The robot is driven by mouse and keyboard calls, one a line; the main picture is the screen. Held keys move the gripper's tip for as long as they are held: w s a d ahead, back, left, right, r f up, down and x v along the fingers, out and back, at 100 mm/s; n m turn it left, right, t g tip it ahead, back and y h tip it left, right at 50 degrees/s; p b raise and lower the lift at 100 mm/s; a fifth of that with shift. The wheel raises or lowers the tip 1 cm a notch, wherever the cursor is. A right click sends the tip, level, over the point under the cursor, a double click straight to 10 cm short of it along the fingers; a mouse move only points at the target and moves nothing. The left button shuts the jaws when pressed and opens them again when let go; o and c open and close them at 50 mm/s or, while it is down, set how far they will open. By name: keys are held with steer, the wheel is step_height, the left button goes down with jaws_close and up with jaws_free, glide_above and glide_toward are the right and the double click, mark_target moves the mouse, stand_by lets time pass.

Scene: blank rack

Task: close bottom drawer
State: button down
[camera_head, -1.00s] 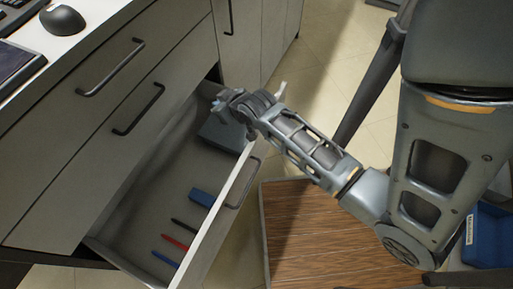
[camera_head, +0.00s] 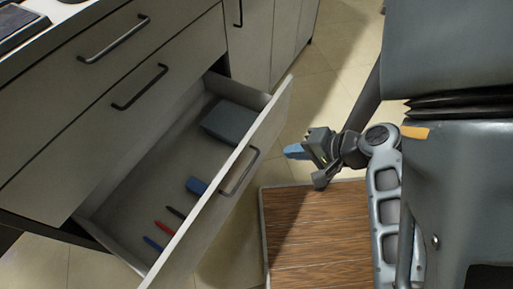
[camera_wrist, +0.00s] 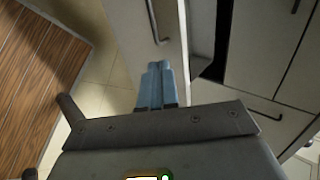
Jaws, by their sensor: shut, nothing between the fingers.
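The bottom drawer (camera_head: 150,185) is pulled out of the cabinet in the head view. Its front panel (camera_head: 215,200) has a dark bar handle (camera_head: 239,171) on the outer face. Inside lie a grey box (camera_head: 228,123), a blue block (camera_head: 197,186) and several pens (camera_head: 165,228). My gripper (camera_head: 290,152) is outside the drawer, to the right of the front panel and handle, with its blue fingers pointing left toward the panel. The fingers look closed together and empty. In the wrist view my gripper (camera_wrist: 156,68) points toward the drawer front (camera_wrist: 172,38), with the handle (camera_wrist: 153,20) just ahead.
Closed drawers with bar handles (camera_head: 139,87) are above the open one. Tiled floor (camera_head: 330,60) is open behind the drawer's far end.

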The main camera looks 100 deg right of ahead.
mark_target(247, 146)
steer(key=shift+w+d+r+x, duration=0.25)
steer(key=shift+r+x, duration=0.1)
steer(key=shift+x, duration=1.65)
steer(key=shift+w+d+r+x, duration=0.15)
steer(key=shift+w+r+x, duration=0.15)
steer(key=shift+x, duration=1.75)
steer(key=shift+w+d+r+x, duration=0.2)
steer(key=shift+r+x, duration=0.2)
steer(key=shift+x, duration=1.6)
steer(key=shift+w, duration=0.15)
steer(key=w+d+p, duration=0.3)
steer(key=w+d, duration=0.3)
steer(key=w, duration=0.3)
steer(key=w+d+p, duration=0.4)
steer(key=w+d, duration=0.3)
steer(key=w, duration=0.3)
